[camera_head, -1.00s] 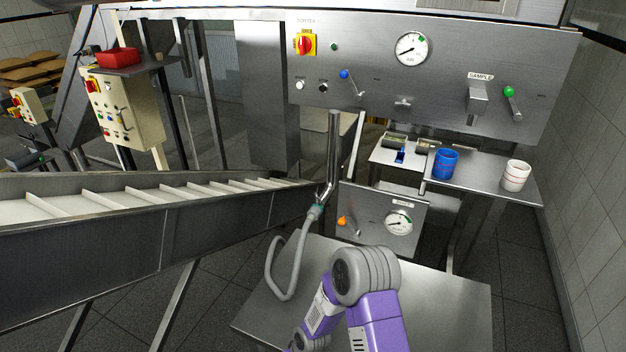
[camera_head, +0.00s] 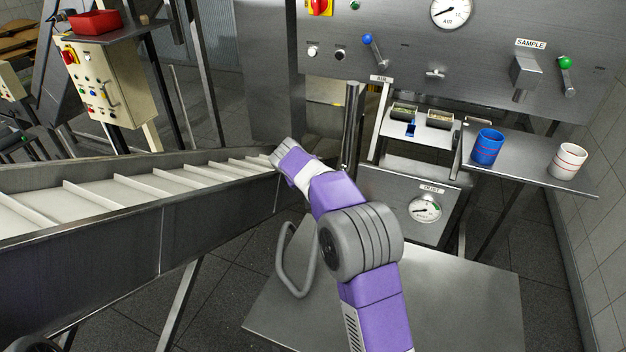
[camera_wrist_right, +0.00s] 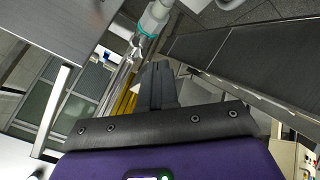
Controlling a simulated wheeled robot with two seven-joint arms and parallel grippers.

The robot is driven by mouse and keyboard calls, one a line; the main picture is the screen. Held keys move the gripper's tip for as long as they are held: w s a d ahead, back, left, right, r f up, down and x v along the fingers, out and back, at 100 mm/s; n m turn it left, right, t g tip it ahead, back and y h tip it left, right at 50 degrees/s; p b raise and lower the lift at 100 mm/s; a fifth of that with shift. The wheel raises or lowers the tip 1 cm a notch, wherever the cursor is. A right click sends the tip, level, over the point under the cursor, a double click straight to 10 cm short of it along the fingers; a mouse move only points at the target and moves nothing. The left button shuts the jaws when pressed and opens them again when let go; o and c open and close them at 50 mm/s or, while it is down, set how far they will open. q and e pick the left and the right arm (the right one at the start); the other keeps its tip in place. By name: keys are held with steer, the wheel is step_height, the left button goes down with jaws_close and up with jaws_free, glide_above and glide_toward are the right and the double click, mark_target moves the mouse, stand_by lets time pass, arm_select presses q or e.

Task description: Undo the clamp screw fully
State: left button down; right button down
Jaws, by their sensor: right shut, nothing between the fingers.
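The grey hose (camera_head: 284,262) hangs in a loop below the steel pipe (camera_head: 352,125). My right arm covers the place where they meet in the head view. In the right wrist view, a teal band (camera_wrist_right: 147,33) sits around the joint of the pale hose end (camera_wrist_right: 155,16) and the shiny pipe (camera_wrist_right: 122,72). I cannot make out the clamp's screw. My right gripper (camera_wrist_right: 156,66) is shut and empty, its dark fingers just below the teal band in the picture. They appear apart from it. My left gripper is not in view.
The conveyor trough (camera_head: 120,220) runs up from the left to beside my right wrist. A steel table (camera_head: 440,300) lies beneath my arm. A dust panel with a gauge (camera_head: 425,209) is behind. A blue cup (camera_head: 487,148) and a white cup (camera_head: 567,161) stand on the right shelf.

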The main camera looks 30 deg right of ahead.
steer(key=w+d+f, duration=0.1)
steer(key=d+f, duration=0.1)
steer(key=w+d+f, duration=0.1)
steer(key=d+f, duration=0.1)
steer(key=d+f+p, duration=0.1)
steer(key=d+f, duration=0.1)
steer(key=shift+w+d, duration=0.1)
steer(key=shift+w, duration=0.3)
steer(key=shift+d, duration=0.55)
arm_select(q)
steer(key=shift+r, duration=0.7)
arm_select(e)
steer(key=shift+d, duration=0.15)
steer(key=shift+s+d, duration=0.1)
steer(key=shift+n, duration=0.3)
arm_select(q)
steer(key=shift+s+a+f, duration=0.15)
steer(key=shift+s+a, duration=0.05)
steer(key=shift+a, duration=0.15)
